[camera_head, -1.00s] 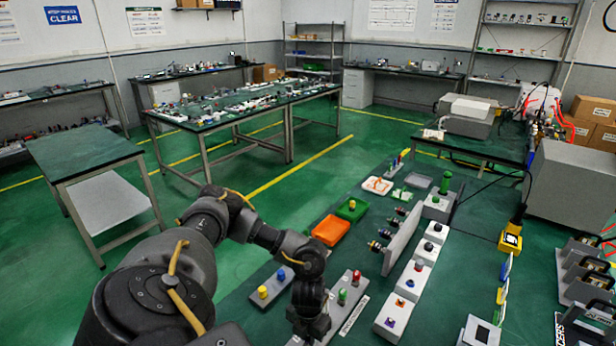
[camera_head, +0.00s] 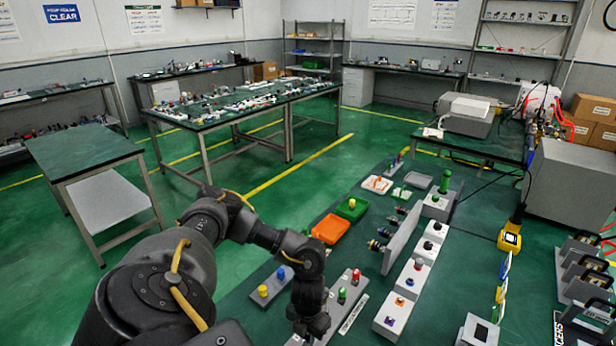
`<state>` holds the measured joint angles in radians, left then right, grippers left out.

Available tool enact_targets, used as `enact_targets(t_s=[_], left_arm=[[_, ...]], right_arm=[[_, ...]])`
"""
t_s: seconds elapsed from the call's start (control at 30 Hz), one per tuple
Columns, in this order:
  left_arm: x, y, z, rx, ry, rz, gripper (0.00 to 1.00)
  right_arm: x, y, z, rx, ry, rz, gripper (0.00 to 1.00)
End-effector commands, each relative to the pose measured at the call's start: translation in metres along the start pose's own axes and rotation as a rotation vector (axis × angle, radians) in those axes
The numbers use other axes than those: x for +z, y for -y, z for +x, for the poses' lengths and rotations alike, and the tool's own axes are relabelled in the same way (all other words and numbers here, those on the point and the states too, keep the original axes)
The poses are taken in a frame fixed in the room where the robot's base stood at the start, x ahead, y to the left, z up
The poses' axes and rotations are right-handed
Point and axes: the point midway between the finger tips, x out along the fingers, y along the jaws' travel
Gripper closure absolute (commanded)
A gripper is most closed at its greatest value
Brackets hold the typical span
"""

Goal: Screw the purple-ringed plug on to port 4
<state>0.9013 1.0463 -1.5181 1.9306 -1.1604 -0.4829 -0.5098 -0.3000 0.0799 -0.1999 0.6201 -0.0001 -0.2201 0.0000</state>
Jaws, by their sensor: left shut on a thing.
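My left gripper (camera_head: 310,326) points down at the bottom middle of the head view, close beside a grey strip (camera_head: 328,335) that bears a green and a red peg. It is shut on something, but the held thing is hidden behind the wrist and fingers. An upright grey panel (camera_head: 403,238) carries several dark plugs with coloured rings (camera_head: 377,246) on its left face. The rings and port numbers are too small to read. A row of pale blocks (camera_head: 393,318) with coloured studs stands right of the panel; the nearest shows purple and orange. My right gripper is not in view.
A block with a blue and a yellow peg (camera_head: 263,291) stands left of the gripper. An orange tray (camera_head: 331,229) and a green tray (camera_head: 352,209) lie farther back. A yellow device (camera_head: 510,238) and dark handled frames (camera_head: 585,262) stand at the right. Bench surface between gripper and trays is clear.

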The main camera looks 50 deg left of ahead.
Motion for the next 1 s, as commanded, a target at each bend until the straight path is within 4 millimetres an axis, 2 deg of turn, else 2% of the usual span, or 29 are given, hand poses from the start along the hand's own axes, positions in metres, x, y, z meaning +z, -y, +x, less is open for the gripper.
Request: enact_targets(t_s=[0.37,0.93,0.97,1.0], left_arm=[[0.000,0.000,0.001,0.000,0.001,0.000,1.00],[0.000,0.000,0.012,0.000,0.001,0.000,1.00],[0.000,0.000,0.011,0.000,0.001,0.000,0.75],[0.000,0.000,0.011,0.000,0.001,0.000,0.69]], right_arm=[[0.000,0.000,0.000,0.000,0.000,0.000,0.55],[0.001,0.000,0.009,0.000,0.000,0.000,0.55],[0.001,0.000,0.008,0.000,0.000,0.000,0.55],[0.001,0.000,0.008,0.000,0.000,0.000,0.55]])
